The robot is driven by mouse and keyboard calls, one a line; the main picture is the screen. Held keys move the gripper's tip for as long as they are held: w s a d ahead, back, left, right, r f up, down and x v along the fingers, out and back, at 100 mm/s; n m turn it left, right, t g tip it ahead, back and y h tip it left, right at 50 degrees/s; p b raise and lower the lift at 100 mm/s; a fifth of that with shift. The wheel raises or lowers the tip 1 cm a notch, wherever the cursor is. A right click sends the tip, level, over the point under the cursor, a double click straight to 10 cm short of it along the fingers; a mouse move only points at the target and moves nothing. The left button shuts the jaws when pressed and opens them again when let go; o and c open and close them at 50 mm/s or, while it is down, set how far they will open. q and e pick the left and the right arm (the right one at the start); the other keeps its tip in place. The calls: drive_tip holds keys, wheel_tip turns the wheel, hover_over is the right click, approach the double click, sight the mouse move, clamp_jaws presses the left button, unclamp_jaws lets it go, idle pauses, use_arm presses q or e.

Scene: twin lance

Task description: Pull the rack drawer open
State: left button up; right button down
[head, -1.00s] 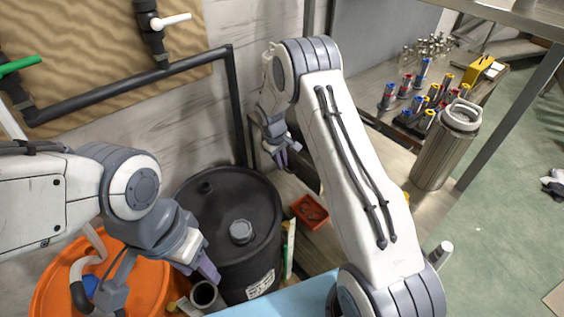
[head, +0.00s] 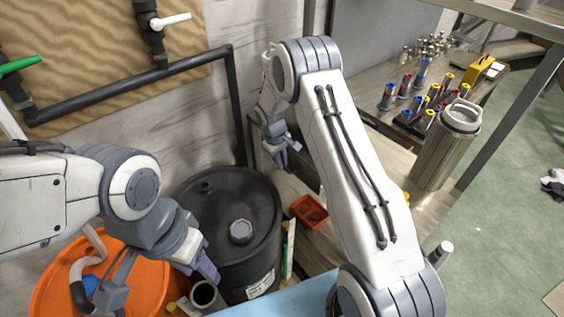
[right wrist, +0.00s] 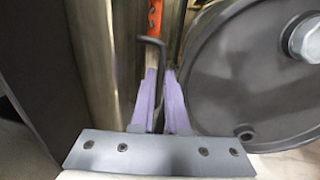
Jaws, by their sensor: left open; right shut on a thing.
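My right gripper (head: 282,152) is at the rack's left side, above and behind the black barrel. In the right wrist view its purple fingers (right wrist: 160,105) are shut around a thin dark bent bar (right wrist: 150,41), which looks like a drawer handle. An orange-red strip (right wrist: 155,18) stands beyond the bar. The drawer front cannot be clearly made out, and my right arm hides part of the rack (head: 370,155) in the head view. My left gripper (head: 207,268) is open and empty in front of the barrel, above a dark cup-like opening.
The black barrel (head: 255,200) stands close beside my right gripper; its lid fills the right of the right wrist view (right wrist: 235,85). An orange drum (head: 130,285) is at the lower left. A red tray (head: 310,210), a steel canister (head: 440,155) and several coloured tubes are on the rack.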

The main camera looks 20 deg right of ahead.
drive_tip(key=shift+a, duration=0.1)
drive_tip(key=s+a+b, duration=0.1)
drive_tip(key=s+a, duration=0.2)
drive_tip(key=a, duration=0.6)
drive_tip(key=s+a+b, duration=0.1)
drive_tip(key=s+a, duration=0.2)
drive_tip(key=a, duration=0.5)
drive_tip(key=shift+s+a, duration=0.25)
drive_tip(key=shift+a, duration=0.1)
drive_tip(key=c, duration=0.9)
unclamp_jaws()
drive_tip(key=shift+r, duration=0.15)
drive_tip(key=shift+s+a+r+b, duration=0.1)
drive_tip(key=shift+a+r+b, duration=0.2)
drive_tip(key=shift+r, duration=1.4)
drive_tip(key=shift+s+a+r+b, duration=0.15)
drive_tip(key=shift+a+r, duration=0.15)
drive_tip(key=shift+r, duration=1.35)
drive_tip(key=shift+s+a+r+b, duration=0.1)
drive_tip(key=shift+a+r+b, duration=0.2)
drive_tip(key=shift+r, duration=1.4)
